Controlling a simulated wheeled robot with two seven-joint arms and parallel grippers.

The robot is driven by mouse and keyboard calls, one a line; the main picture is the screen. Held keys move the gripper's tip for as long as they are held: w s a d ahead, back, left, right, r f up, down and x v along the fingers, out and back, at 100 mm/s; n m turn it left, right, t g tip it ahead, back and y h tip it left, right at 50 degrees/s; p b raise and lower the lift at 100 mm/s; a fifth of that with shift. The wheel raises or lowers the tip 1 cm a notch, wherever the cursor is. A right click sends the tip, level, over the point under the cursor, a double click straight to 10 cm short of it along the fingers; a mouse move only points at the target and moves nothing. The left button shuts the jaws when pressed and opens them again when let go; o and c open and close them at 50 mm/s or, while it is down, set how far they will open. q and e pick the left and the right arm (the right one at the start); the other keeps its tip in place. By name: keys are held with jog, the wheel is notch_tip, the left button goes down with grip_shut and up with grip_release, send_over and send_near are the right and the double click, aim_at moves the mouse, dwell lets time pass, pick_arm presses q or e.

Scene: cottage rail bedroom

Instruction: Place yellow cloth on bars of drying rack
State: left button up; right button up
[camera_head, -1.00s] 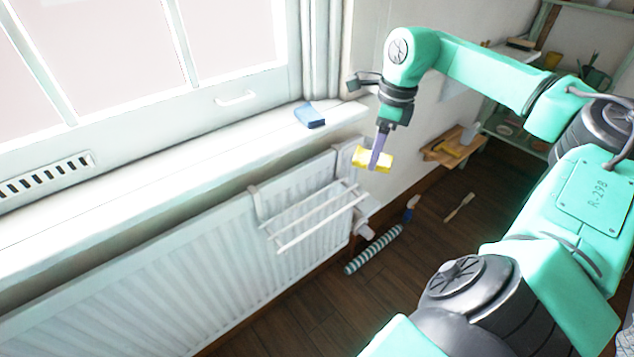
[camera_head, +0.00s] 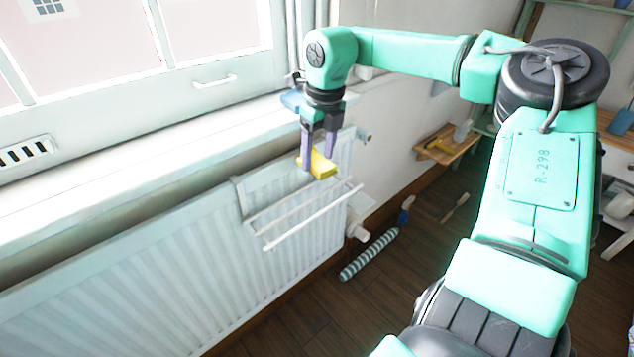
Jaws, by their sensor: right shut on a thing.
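The yellow cloth (camera_head: 322,166) is a small folded block held between the fingers of my right gripper (camera_head: 317,160). The gripper points down and is shut on the cloth. The drying rack (camera_head: 305,216) has white bars and hangs on the front of the white radiator. The cloth shows just above the rack's back part, near its right end; I cannot tell whether it touches a bar. My left gripper is not in view.
A blue cloth (camera_head: 291,100) lies on the window sill (camera_head: 185,150), partly hidden behind my right gripper. A striped roll (camera_head: 369,255) and a brush (camera_head: 455,207) lie on the dark floor. A wooden wall shelf (camera_head: 447,146) is further right.

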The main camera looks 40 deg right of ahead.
aim_at(321, 159)
notch_tip(321, 159, down, 8)
jog(key=shift+f+b, duration=0.1)
jog(key=shift+b, duration=0.25)
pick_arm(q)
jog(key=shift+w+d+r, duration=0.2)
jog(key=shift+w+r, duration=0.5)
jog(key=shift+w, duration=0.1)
pick_arm(e)
jog(key=shift+f, duration=0.15)
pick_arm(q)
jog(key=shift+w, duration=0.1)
pick_arm(e)
jog(key=shift+f, duration=0.1)
jog(key=o, duration=1.3)
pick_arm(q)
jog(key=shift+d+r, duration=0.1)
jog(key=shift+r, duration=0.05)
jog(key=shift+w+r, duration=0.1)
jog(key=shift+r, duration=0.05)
